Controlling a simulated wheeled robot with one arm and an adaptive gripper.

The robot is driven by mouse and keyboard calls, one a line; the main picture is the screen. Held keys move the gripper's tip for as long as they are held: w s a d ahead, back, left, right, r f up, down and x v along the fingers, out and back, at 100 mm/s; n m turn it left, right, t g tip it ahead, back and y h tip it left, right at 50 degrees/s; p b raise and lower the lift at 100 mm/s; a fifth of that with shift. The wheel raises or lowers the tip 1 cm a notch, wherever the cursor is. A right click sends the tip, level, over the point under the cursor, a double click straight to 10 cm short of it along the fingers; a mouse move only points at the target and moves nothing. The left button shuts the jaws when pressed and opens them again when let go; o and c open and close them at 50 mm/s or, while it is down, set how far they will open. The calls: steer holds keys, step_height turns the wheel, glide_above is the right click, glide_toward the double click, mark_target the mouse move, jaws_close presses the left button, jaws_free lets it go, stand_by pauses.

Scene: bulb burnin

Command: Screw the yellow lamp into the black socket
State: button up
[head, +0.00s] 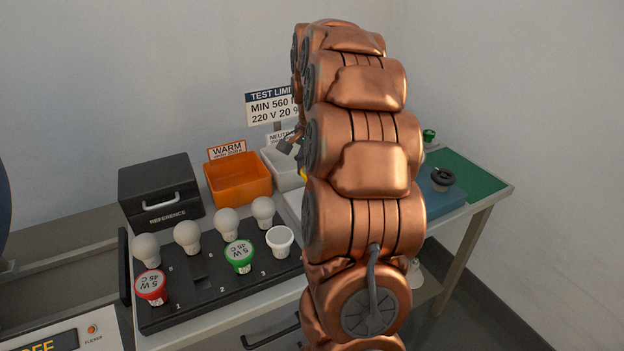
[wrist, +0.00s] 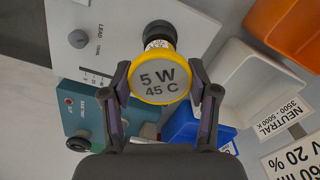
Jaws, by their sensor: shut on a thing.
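The yellow lamp (wrist: 160,76) has a yellow rim and a pale face marked 5 W 45 C. In the wrist view my gripper (wrist: 164,88) is shut on it, one finger on each side of the rim. The black socket (wrist: 160,31) shows just past the lamp's upper edge, on a light grey panel. The lamp partly covers it, and I cannot tell whether the threads are engaged. In the head view my gripper (head: 291,145) is mostly hidden behind my arm. Only a sliver of yellow (head: 304,176) shows there, and the socket is hidden.
A black tray (head: 190,312) holds several white bulbs, a red-rimmed lamp (head: 151,287) and a green-rimmed lamp (head: 240,256). The orange WARM bin (head: 238,181) and black REFERENCE box (head: 160,190) stand behind. A white NEUTRAL bin (wrist: 262,85) and blue bin (wrist: 190,127) lie close to my gripper.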

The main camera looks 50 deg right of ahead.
steer(key=m+b, duration=0.1)
steer(key=m, duration=0.4)
steer(key=shift+s+f, duration=0.1)
steer(key=shift+f, duration=0.05)
steer(key=m, duration=0.5)
steer(key=shift+m, duration=0.4)
steer(key=o, duration=1)
steer(key=shift+o, duration=0.2)
